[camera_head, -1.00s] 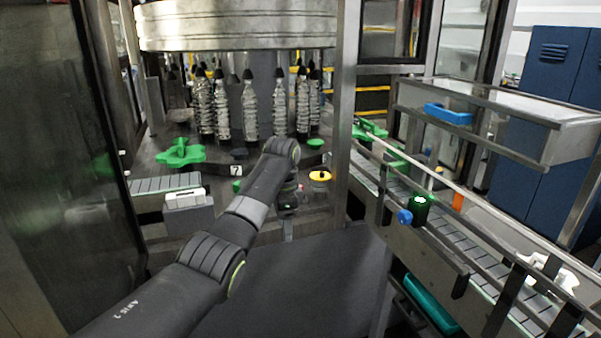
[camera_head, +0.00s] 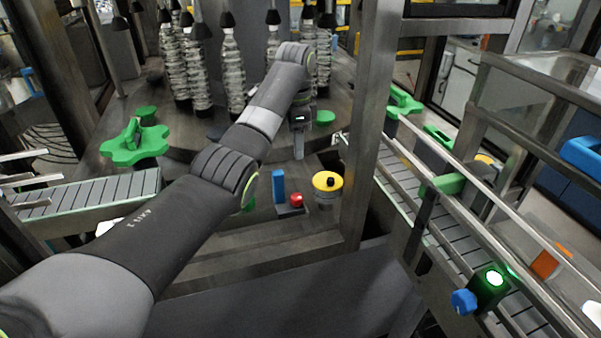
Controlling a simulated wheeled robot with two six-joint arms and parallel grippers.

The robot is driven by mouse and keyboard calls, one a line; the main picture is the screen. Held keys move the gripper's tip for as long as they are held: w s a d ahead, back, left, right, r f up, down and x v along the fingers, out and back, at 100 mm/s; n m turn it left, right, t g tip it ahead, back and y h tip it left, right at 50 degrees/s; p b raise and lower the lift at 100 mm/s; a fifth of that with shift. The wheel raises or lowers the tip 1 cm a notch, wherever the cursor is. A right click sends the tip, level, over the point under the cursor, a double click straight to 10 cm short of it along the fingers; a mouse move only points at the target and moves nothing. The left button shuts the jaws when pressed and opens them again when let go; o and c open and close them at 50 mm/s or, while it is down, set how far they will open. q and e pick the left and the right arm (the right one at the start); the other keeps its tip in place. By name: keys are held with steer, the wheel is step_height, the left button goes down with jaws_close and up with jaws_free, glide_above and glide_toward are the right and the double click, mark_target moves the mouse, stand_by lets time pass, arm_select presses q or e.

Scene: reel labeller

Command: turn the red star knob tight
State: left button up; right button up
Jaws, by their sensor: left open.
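A small red knob (camera_head: 296,199) sits on a dark block on the machine's deck, right of a short blue post (camera_head: 278,186). It is too small to make out a star shape or how tight it is. My left arm reaches in from the lower left. My left gripper (camera_head: 299,154) points down above and behind the red knob in the picture, apart from it. It is open with nothing visible in it. My right gripper is not in view.
A yellow disc with a black knob (camera_head: 327,182) stands just right of the red knob. A steel post (camera_head: 368,120) rises further right, beside a conveyor (camera_head: 455,250). Bottles (camera_head: 233,75) and a green star wheel (camera_head: 134,143) stand behind and left.

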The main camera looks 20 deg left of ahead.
arm_select(q)
glide_above(297, 196)
step_height(297, 196, down, 10)
steer(key=shift+f, duration=0.25)
step_height(297, 196, down, 6)
steer(key=shift+f+p, duration=0.1)
steer(key=shift+p, duration=0.45)
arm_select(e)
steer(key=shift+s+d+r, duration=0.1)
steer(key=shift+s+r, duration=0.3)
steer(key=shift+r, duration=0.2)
arm_select(q)
steer(key=c, duration=1)
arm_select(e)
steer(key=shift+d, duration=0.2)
